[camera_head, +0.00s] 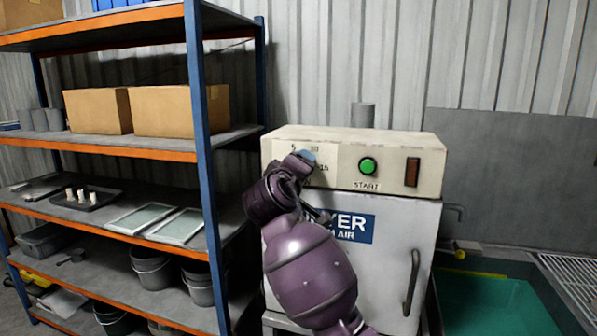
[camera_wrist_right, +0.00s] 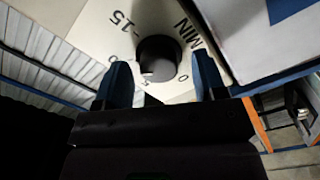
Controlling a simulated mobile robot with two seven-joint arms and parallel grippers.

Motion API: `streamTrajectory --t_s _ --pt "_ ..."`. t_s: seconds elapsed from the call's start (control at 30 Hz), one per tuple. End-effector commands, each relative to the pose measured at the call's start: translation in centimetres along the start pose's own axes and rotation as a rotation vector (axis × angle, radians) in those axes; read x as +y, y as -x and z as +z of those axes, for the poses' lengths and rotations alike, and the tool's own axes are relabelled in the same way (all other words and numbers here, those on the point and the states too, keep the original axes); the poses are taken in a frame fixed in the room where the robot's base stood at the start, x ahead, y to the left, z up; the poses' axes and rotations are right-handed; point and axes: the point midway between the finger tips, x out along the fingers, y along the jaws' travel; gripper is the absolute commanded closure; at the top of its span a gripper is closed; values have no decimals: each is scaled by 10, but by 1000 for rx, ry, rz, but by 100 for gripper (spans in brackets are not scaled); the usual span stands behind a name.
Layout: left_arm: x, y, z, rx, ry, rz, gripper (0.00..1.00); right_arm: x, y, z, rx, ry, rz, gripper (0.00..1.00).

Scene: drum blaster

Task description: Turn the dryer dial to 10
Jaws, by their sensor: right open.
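The dryer dial is a round black knob (camera_wrist_right: 158,56) on the cream panel in the right wrist view, with the marks "15", "0" and "MIN" around it. My right gripper (camera_wrist_right: 161,64) is open, its two blue fingers on either side of the knob. I cannot tell whether they touch it. In the head view my purple right arm reaches up to the panel, and the right gripper (camera_head: 303,158) hides the dial; "5", "10" and "15" show around it. My left gripper is not in view.
The dryer (camera_head: 385,235) has a green START button (camera_head: 367,166) and a dark red switch (camera_head: 412,172) right of the dial, and a door handle (camera_head: 412,282) below. A shelf rack (camera_head: 205,160) stands close on the left. A green-bottomed basin (camera_head: 490,305) is at the right.

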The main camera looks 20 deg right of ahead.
Motion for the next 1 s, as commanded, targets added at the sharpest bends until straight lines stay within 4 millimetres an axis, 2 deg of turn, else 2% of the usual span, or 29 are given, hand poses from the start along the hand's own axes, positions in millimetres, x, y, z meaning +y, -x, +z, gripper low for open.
streamTrajectory --t_s 0.17,0.63,0.8,1.0 --pt "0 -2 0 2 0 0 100 -1 14 -1 2 -1 -1 36" --pt "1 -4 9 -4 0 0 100 -1 92 0 1 -1 -2 36" --pt "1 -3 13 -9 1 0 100 -1 105 0 -1 -1 -2 36" --pt "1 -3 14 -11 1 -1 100 0 108 0 -1 0 -1 36"
